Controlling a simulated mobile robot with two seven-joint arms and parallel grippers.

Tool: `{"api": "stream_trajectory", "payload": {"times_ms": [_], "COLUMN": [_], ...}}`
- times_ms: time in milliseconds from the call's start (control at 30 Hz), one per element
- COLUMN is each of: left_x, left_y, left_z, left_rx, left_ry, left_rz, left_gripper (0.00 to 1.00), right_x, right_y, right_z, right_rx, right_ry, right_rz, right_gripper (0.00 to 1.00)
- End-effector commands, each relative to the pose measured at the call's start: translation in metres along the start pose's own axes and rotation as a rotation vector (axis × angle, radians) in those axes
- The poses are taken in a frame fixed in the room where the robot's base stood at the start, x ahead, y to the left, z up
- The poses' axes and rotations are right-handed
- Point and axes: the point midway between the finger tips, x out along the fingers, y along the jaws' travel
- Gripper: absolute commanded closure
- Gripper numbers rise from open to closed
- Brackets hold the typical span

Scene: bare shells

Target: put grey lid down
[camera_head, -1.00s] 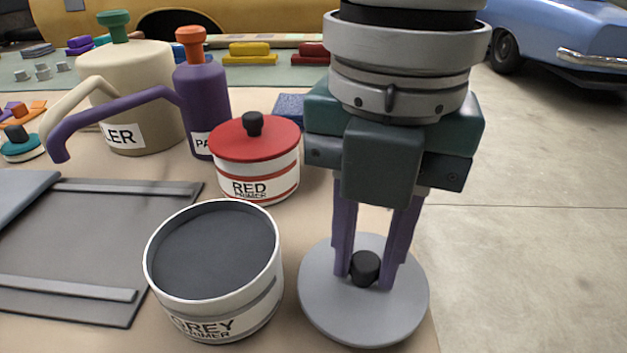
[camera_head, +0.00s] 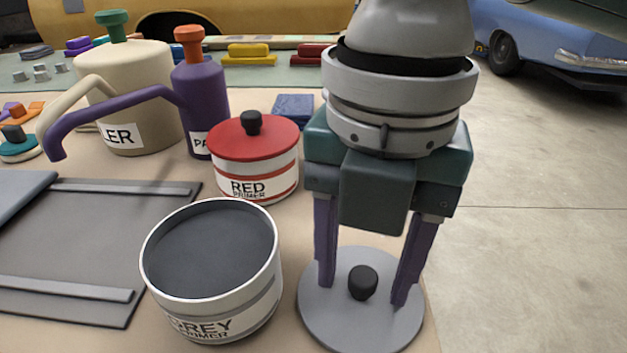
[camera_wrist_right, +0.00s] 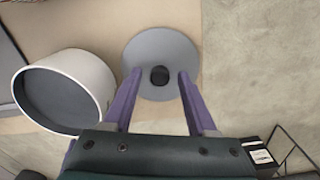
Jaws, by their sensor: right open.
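The grey lid (camera_head: 340,312) is a round disc with a black knob (camera_head: 363,283). It lies flat on the table at the front right, beside the open grey primer can (camera_head: 212,270). In the right wrist view the lid (camera_wrist_right: 160,50) shows below my fingers, apart from the can (camera_wrist_right: 65,92). My right gripper (camera_head: 361,292) is open, its two purple fingers spread on either side of the knob with clear gaps. The right wrist view shows the same open fingers (camera_wrist_right: 155,85) around the knob. My left gripper is not in view.
The red primer can (camera_head: 255,165) with its red lid stands behind the grey can. A purple spouted bottle (camera_head: 205,100) and a beige one (camera_head: 140,90) stand at the back left. A dark grey tray (camera_head: 90,240) lies left. The table's right edge is close to the lid.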

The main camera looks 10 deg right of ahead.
Motion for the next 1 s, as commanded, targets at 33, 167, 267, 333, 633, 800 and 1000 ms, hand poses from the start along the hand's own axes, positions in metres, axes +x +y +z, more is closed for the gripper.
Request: {"api": "stream_trajectory", "payload": {"times_ms": [33,167,267,333,633,800,1000], "left_x": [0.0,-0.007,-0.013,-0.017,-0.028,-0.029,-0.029], "left_y": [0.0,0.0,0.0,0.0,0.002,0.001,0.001], "left_z": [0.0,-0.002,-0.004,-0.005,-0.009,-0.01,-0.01], "left_rx": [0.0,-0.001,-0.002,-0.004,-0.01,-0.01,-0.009], "left_ry": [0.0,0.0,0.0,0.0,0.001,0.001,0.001], "left_rz": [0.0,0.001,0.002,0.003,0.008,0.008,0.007], "left_gripper": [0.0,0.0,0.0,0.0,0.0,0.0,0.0], "right_x": [-0.003,-0.022,-0.044,-0.062,-0.114,-0.123,-0.123], "right_y": [0.0,0.001,0.001,0.001,0.001,0.0,0.0], "right_z": [0.0,0.001,0.001,0.001,0.0,0.0,0.0], "right_rx": [0.0,0.0,0.0,-0.001,0.0,0.0,0.001], "right_ry": [-0.001,-0.002,-0.003,-0.004,-0.001,0.0,0.001], "right_rz": [0.002,0.004,0.004,0.005,0.003,0.001,0.001], "right_gripper": [0.42,0.42,0.42,0.42,0.42,0.42,0.42]}}
